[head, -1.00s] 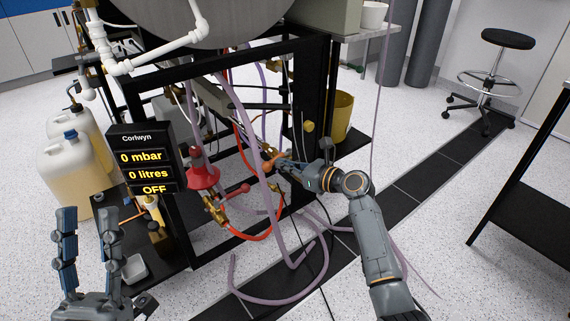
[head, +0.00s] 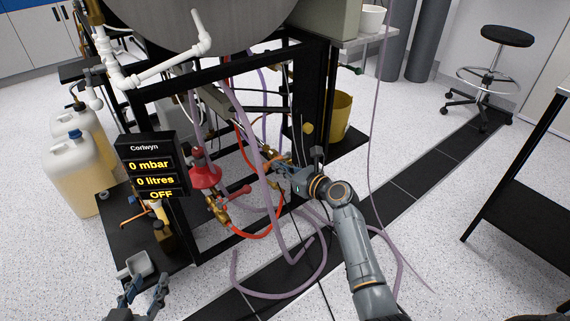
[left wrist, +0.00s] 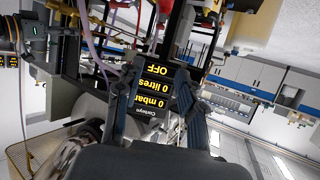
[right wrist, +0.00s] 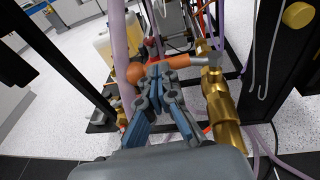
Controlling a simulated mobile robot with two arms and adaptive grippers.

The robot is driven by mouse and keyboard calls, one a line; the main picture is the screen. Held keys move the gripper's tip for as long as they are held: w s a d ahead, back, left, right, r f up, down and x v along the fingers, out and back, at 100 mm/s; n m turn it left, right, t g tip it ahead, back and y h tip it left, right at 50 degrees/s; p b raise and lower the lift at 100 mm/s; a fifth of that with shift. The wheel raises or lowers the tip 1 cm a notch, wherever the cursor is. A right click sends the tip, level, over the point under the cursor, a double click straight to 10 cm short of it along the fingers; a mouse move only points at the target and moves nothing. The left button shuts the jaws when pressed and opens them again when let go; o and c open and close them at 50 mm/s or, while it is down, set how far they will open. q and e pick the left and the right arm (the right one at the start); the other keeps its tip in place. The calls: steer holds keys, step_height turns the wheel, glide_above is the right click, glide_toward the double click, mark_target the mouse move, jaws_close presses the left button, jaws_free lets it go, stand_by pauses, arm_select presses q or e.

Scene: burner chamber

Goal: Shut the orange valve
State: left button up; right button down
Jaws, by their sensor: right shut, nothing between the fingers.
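The orange valve has an orange lever (right wrist: 172,62) with a rounded end, joined to a brass body (right wrist: 222,105) in the right wrist view. The orange lever (head: 275,159) is small and partly covered in the head view. My right gripper (right wrist: 158,75) is shut and empty, its fingertips right at the lever; I cannot tell whether they touch it. It also shows in the head view (head: 283,172) beside the frame. My left gripper (head: 145,292) is low at the left in the head view. Its fingers stand apart and empty in the left wrist view (left wrist: 158,75).
A red valve lever (head: 238,192) and a red cone-shaped part (head: 205,175) sit left of the orange lever. Purple hoses (head: 262,140) hang close by. A display (head: 150,165) reads 0 mbar, 0 litres, OFF.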

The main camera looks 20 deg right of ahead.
arm_select(q)
steer(key=s+f+g, duration=0.1)
steer(key=s+a+f+g, duration=0.1)
steer(key=f, duration=0.1)
steer(key=s+f+g+y, duration=0.1)
steer(key=shift+s+a+f+p, duration=0.2)
steer(key=shift+a+p, duration=0.1)
steer(key=shift+p, duration=0.1)
arm_select(e)
steer(key=shift+w+a, duration=0.2)
steer(key=shift+a, duration=0.2)
arm_select(q)
steer(key=shift+s, duration=0.1)
